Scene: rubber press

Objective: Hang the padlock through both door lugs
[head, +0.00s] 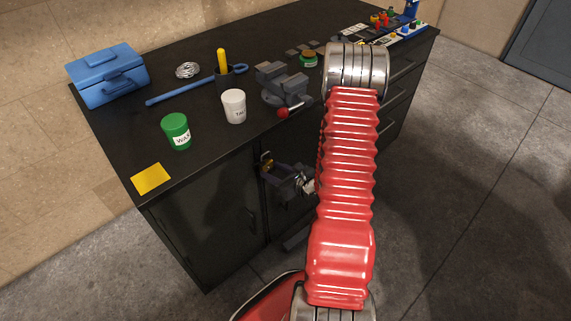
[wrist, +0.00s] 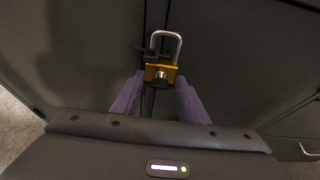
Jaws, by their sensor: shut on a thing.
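The padlock (wrist: 160,73), with a brass body and a steel shackle, is upright in the middle of the wrist view. It shows as a small gold patch in the head view (head: 267,164). My gripper (wrist: 160,84) is shut on its body, with one purple-grey finger on each side. Dark door lugs (wrist: 147,54) stand at the seam between the cabinet doors (wrist: 220,60), close to the shackle's left leg. I cannot tell whether the shackle passes through either lug. In the head view my gripper (head: 284,179) is beside the cabinet front, partly hidden by my arm.
The dark workbench (head: 130,140) holds a blue toolbox (head: 107,75), green jar (head: 176,131), white cup (head: 234,106), vise (head: 284,85) and yellow pad (head: 151,179). Drawers (head: 398,95) are at the right. The grey floor (head: 460,190) to the right is clear.

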